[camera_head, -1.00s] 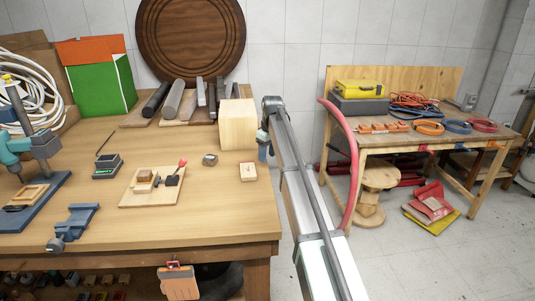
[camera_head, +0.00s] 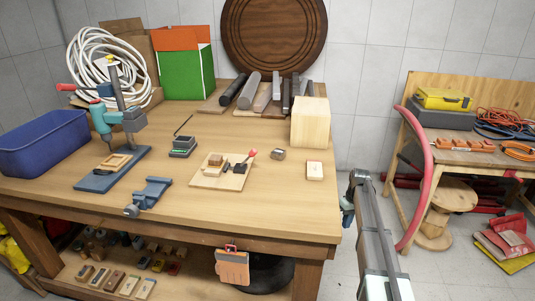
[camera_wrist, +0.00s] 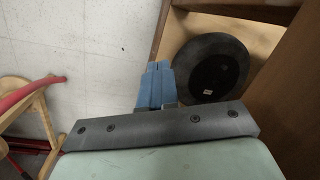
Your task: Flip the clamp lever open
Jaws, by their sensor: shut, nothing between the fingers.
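The clamp is a small dark fixture (camera_head: 239,167) on a light wooden board (camera_head: 208,182) on the workbench. Its lever has a red tip (camera_head: 252,153) and slants up to the right. Small wooden blocks (camera_head: 215,160) sit at the clamp's left on the same board. My gripper (camera_head: 347,215) is off the bench's right edge, well right of the clamp and apart from it. In the wrist view its blue fingers (camera_wrist: 155,86) are together and empty, pointing down past the bench side. The clamp is not in the wrist view.
The workbench (camera_head: 270,205) has clear top around the board. A blue vise (camera_head: 150,193), a drill stand (camera_head: 112,165), a small dark box (camera_head: 183,147) and a large wooden block (camera_head: 310,122) stand around. A red hose (camera_head: 425,180) hangs right of my arm.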

